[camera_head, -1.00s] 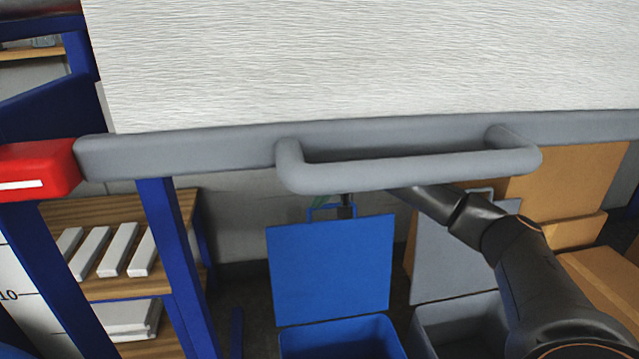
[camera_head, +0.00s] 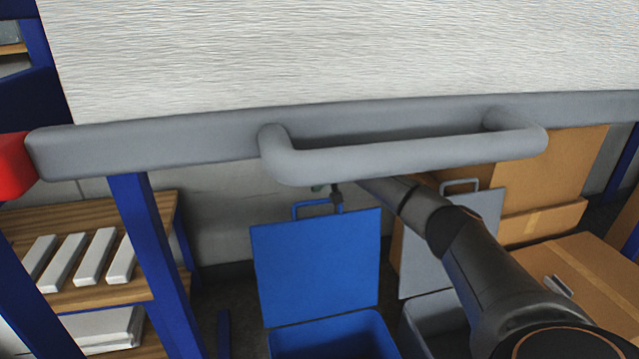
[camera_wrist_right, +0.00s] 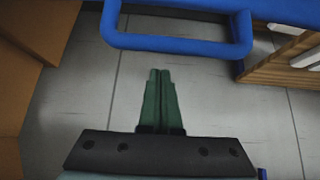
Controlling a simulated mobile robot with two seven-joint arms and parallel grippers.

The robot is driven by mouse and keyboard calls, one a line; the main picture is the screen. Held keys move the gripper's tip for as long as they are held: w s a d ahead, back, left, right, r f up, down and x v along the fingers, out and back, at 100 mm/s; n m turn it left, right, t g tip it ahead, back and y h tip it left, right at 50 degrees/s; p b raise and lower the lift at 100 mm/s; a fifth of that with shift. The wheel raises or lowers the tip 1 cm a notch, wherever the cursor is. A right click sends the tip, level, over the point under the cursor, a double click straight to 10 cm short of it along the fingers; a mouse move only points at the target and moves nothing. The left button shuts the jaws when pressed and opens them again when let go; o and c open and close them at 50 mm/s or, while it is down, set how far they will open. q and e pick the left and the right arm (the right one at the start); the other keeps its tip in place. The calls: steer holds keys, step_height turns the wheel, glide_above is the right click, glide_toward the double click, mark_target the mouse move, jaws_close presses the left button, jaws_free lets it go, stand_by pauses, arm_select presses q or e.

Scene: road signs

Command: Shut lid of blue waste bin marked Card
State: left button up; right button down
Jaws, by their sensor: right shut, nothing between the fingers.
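The blue waste bin (camera_head: 330,336) stands on the floor below the worktop's front edge. Its blue lid (camera_head: 315,268) is open and stands up at the back of the bin. A blue loop handle (camera_head: 297,208) is on the lid's top edge, and it also shows large in the right wrist view (camera_wrist_right: 175,45). No Card marking is readable. My right gripper (camera_wrist_right: 160,72) has green fingers closed together and empty, pointing toward the handle. In the head view only a bit of the right gripper (camera_head: 318,188) shows, just beyond the handle. My left gripper is not in view.
A grey bin with an open grey lid (camera_head: 420,263) stands right beside the blue one, partly behind my right arm. Cardboard boxes (camera_head: 590,265) are at the right. A wooden shelf (camera_head: 150,225) is at the left. A grey worktop rail (camera_head: 400,160) spans the front.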

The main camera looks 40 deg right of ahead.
steer(key=shift+s+a, duration=0.5)
steer(key=shift+s, duration=0.4)
steer(key=shift+s+a, duration=0.5)
steer(key=shift+s, duration=0.35)
